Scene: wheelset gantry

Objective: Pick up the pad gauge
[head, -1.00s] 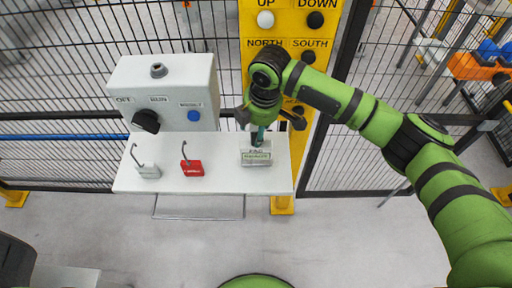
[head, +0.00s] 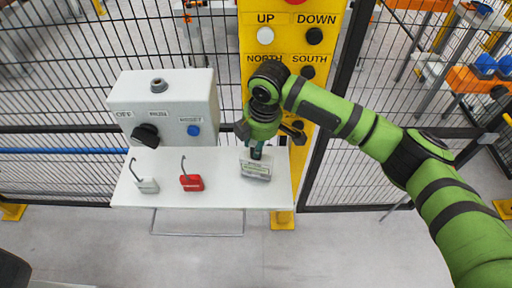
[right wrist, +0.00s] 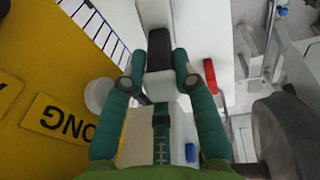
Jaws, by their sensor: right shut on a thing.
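The pad gauge (head: 256,171) is a pale block with a lettered label and a dark upright part. It is over the right end of the white shelf (head: 220,195) and looks slightly tilted. I cannot tell whether it touches the shelf. My right gripper (head: 257,150) is above it, pointing down and shut on its upright part. In the right wrist view, the gauge's dark end (right wrist: 159,50) shows between the teal fingers of the right gripper (right wrist: 159,68). The fingers hide part of it. My left gripper is out of view.
A yellow button column (head: 290,60) rises close behind my right gripper.

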